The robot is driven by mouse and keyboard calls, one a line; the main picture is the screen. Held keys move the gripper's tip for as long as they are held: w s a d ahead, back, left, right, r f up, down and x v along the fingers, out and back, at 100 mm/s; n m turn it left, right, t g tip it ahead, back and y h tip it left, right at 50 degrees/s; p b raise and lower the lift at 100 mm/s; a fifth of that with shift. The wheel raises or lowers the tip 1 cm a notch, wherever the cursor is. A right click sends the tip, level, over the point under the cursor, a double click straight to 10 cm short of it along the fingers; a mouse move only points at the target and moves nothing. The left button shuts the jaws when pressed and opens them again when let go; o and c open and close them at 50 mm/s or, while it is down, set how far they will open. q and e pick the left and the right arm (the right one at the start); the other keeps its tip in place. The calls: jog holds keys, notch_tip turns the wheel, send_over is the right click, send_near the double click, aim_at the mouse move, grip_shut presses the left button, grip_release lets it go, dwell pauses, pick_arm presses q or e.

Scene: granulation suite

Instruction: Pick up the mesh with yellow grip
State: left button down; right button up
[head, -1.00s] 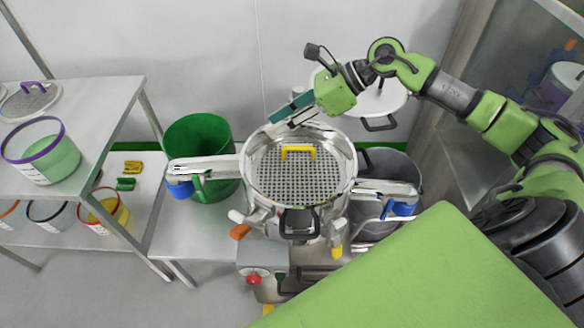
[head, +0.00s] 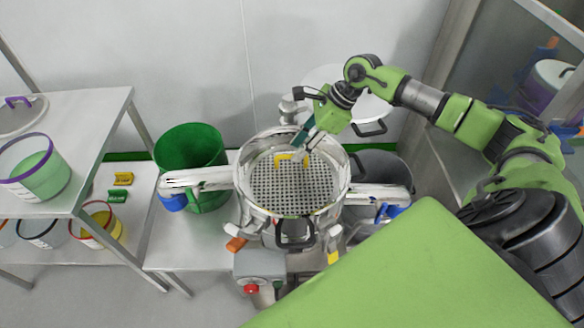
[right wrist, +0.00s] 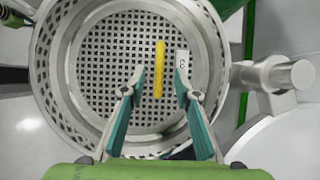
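The mesh (head: 290,190) is a round perforated metal plate with a yellow grip (head: 284,158) standing on it. It sits inside the round metal vessel (head: 243,190). In the right wrist view the mesh (right wrist: 110,60) fills the vessel opening, and the yellow grip (right wrist: 160,65) runs upright in the picture, with a small white label beside it. My right gripper (head: 294,151) is over the grip, its fingertips close to it. In the right wrist view the gripper (right wrist: 160,88) is open, with the grip between its fingers and no contact visible. My left gripper is not in view.
A green bucket (head: 190,155) stands left of the vessel, and a grey bucket (head: 385,172) stands right. Metal arms with blue parts stick out from both sides of the vessel. A shelf table (head: 85,125) with coloured-rim containers is at the left.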

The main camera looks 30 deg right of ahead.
aim_at(292, 175)
jog(key=p+x, duration=0.2)
jog(key=x, duration=0.1)
jog(key=shift+a+f, duration=0.2)
jog(key=shift+f, duration=0.05)
jog(key=shift+w+a+f, duration=0.15)
jog(key=shift+w+f, duration=0.05)
jog(key=shift+f, duration=0.3)
grip_shut()
jog(key=shift+r, duration=0.1)
